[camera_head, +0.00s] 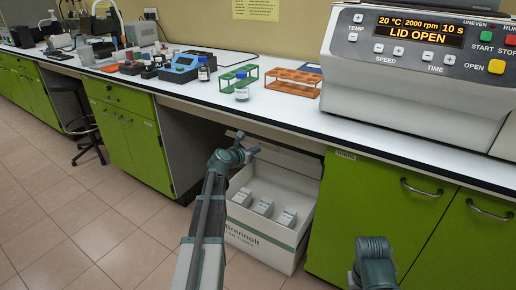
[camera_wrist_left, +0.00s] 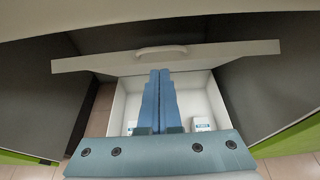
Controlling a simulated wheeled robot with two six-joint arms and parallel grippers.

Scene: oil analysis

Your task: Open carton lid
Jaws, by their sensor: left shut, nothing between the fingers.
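The white carton (camera_head: 256,240) stands on the floor in the gap under the bench, with print on its front. Its top is open and three small white boxes (camera_head: 263,206) show inside.
Green cabinets (camera_head: 395,210) flank the gap. The bench top (camera_head: 270,115) overhangs the carton and bears a green rack (camera_head: 238,78), an orange rack (camera_head: 292,82) and a centrifuge (camera_head: 415,75). Part of my right arm shows at lower right.

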